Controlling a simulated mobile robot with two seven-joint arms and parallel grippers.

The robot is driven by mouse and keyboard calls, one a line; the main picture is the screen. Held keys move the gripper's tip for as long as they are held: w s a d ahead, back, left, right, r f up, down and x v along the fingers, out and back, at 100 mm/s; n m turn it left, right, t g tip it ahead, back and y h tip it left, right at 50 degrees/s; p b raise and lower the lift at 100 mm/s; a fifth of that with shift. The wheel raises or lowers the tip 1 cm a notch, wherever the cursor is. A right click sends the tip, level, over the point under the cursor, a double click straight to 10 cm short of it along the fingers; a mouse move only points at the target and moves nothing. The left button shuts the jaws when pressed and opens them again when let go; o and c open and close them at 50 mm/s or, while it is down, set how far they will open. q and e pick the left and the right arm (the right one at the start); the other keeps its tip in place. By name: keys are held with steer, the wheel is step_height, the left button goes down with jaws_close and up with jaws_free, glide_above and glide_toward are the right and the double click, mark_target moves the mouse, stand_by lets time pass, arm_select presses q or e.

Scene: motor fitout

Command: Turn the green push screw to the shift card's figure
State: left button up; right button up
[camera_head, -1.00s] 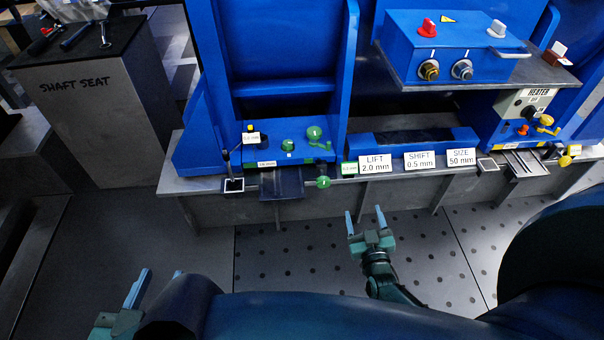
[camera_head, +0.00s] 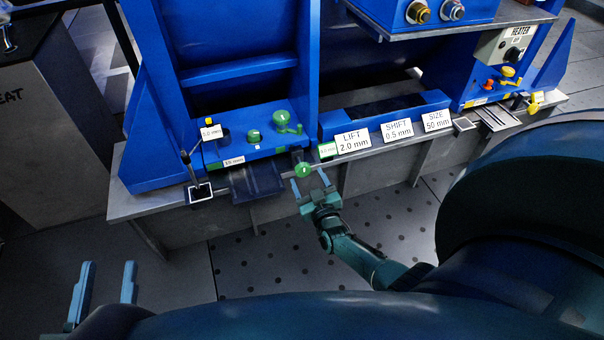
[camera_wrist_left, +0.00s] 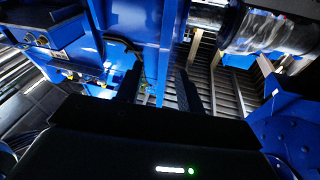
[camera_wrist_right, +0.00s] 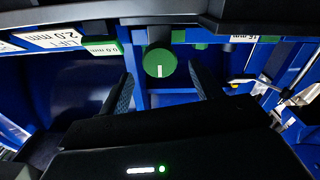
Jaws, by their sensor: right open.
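The green push screw (camera_head: 303,170) sticks out at the front of the bench, and a white mark shows on its round face in the right wrist view (camera_wrist_right: 159,63). My right gripper (camera_head: 310,183) is open just in front of it; in the right wrist view the knob lies between and beyond the two fingertips, and I see no grip on it. The shift card (camera_head: 397,130) reads 0.5 mm. A small green-edged readout (camera_head: 327,150) beside the screw appears as 0.0 mm in the right wrist view (camera_wrist_right: 102,48). My left gripper (camera_head: 105,280) is open and empty, low at the left.
The lift card (camera_head: 352,140) reads 2.0 mm and the size card (camera_head: 436,121) 50 mm. Other green knobs (camera_head: 283,120) sit on the blue block behind the screw. A dial stand (camera_head: 200,191) is left of it. The floor before the bench is clear.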

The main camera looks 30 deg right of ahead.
mark_target(304, 172)
steer(key=b+x, duration=0.2)
steer(key=x, duration=0.2)
steer(key=shift+w+f, duration=0.15)
steer(key=shift+w+d, duration=0.1)
steer(key=shift+w, duration=0.4)
arm_select(q)
steer(key=shift+d+f+n+h, duration=0.1)
steer(key=shift+d+n+h, duration=0.2)
steer(key=shift+n, duration=0.1)
arm_select(e)
steer(key=shift+c, duration=0.6)
steer(key=c, duration=0.9)
steer(key=shift+m, duration=0.4)
